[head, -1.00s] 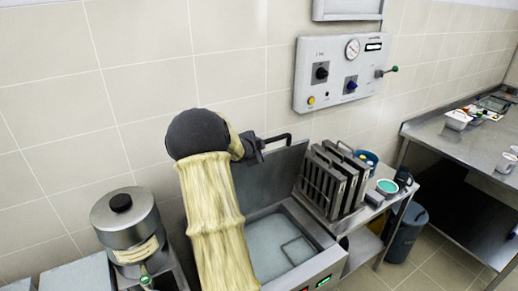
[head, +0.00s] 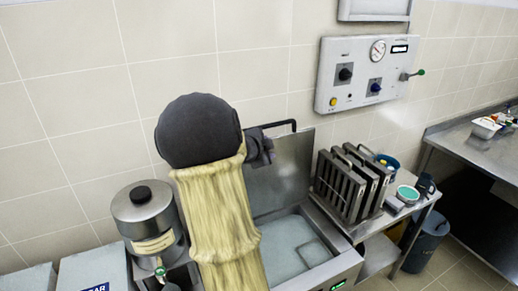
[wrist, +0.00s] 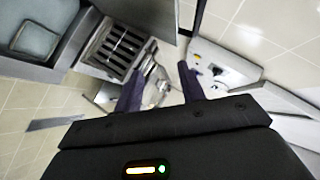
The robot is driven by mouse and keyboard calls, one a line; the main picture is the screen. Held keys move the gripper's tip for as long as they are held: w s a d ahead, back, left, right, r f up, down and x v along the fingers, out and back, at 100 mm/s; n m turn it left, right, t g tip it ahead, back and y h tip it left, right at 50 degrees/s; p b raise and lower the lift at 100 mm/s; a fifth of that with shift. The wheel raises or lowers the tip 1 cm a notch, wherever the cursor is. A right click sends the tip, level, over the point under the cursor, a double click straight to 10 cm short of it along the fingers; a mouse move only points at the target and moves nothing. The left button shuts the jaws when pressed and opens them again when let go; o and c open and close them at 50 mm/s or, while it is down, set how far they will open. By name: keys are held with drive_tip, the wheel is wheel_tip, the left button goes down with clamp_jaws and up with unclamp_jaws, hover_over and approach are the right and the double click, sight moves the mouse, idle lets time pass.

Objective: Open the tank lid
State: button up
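The tank lid (head: 292,165) is a grey metal panel standing upright at the back of the tank, with a dark bar handle (head: 280,124) along its top edge. The tank (head: 340,268) is uncovered below it, with liquid and a wire loop visible inside. My gripper (head: 268,150) is at the lid's upper left, close to the left end of the handle; I cannot tell if it touches. In the wrist view my gripper's two dark fingers (wrist: 160,90) are spread apart with nothing held between them. My forearm hides the tank's left side.
Upright slotted racks (head: 345,185) stand right of the lid. A lidded metal pot (head: 147,222) stands left of my arm. A control panel (head: 362,75) with a green-tipped lever is on the wall. A steel table (head: 470,145) is at far right.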

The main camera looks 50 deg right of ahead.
drive_tip(key=v, duration=0.6)
drive_tip(key=shift+a, duration=0.2)
